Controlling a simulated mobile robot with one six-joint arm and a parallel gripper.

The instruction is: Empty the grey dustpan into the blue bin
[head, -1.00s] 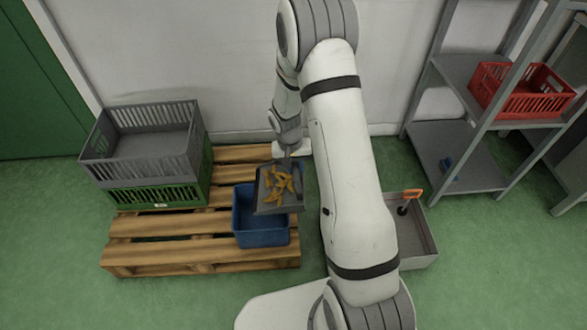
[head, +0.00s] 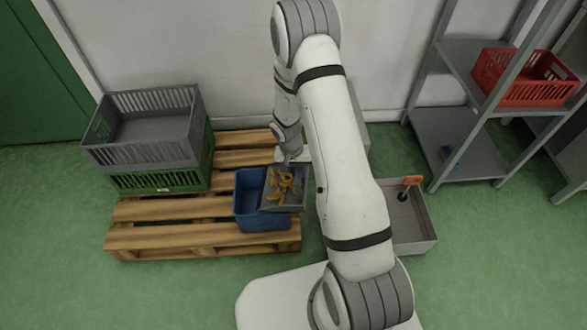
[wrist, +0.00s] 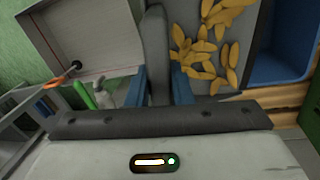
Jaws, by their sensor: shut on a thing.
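The grey dustpan (head: 298,183) holds several yellow-brown leaf-like pieces (head: 283,184) and looks roughly level. It hangs partly over the right side of the blue bin (head: 262,223), which stands on the pallet's right end. My gripper (head: 288,158), partly hidden by my arm, is at the dustpan's far side. In the wrist view, my gripper (wrist: 166,88) is shut on the dark dustpan handle (wrist: 155,50). The wrist view also shows the pan with its pieces (wrist: 208,42) and the blue bin (wrist: 290,45) beyond its edge.
A grey crate (head: 150,152) is stacked on a green crate (head: 160,181) at the wooden pallet's (head: 170,238) left end. To the right are a grey box (head: 412,243) with an orange-handled tool (head: 408,188) and a shelf (head: 460,145) with a red crate (head: 525,75).

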